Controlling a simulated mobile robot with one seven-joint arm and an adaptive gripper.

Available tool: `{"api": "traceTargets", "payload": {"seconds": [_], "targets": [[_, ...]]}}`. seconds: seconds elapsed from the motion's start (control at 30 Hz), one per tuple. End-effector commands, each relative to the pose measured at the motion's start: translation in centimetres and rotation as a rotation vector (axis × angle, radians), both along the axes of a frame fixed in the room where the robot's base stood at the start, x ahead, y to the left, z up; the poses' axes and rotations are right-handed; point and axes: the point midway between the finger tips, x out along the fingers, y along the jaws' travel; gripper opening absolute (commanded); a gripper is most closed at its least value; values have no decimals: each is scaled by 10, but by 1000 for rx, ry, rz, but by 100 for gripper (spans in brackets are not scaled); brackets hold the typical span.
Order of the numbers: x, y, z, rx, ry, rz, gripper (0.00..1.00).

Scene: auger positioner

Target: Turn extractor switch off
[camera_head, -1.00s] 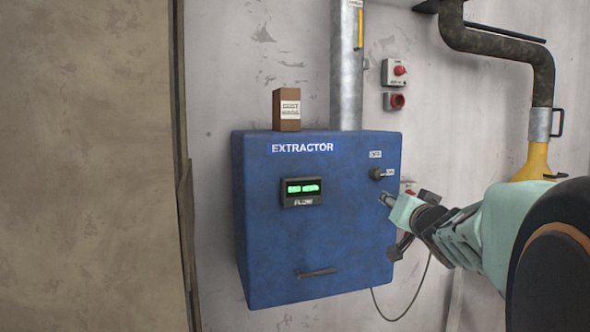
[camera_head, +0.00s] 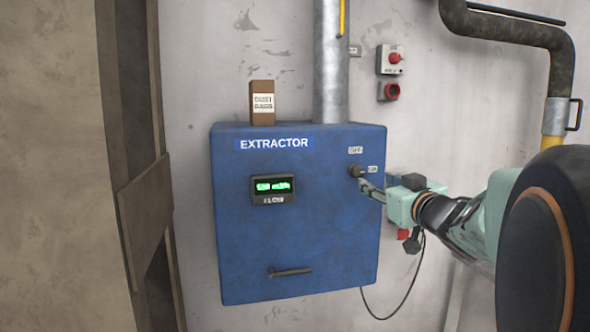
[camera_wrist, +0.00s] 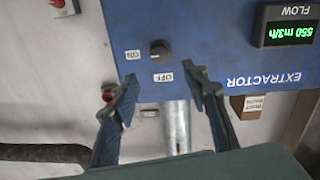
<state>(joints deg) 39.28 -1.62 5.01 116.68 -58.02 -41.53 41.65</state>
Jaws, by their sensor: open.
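The blue extractor box (camera_head: 320,230) hangs on the wall, labelled EXTRACTOR, with a lit green flow display (camera_head: 273,189). The display reads 550 m3/h in the wrist view (camera_wrist: 290,33). The dark extractor switch (camera_head: 356,170) is a small knob at the box's upper right, with an OFF label above it and an ON label to its right. In the wrist view the switch (camera_wrist: 160,50) appears upside down, ahead of and between my fingertips. My gripper (camera_wrist: 160,84) is open and empty, close to the switch. Contact cannot be told.
A brown carton (camera_head: 262,102) stands on the box beside a grey vertical duct (camera_head: 331,60). Red-button wall controls (camera_head: 391,60) are above right. A dark pipe (camera_head: 510,32) runs at the upper right. A cable (camera_head: 408,290) hangs below my arm.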

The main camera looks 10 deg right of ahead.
Motion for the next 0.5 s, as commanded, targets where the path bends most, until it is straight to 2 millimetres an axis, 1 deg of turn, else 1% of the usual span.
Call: {"api": "traceTargets", "payload": {"seconds": [0.07, 0.17, 0.5], "targets": [[3, 0, 0, -6, -1, 3, 42], [12, 0, 0, -8, 1, 4, 42], [72, 0, 0, -5, 0, 4, 42]]}}
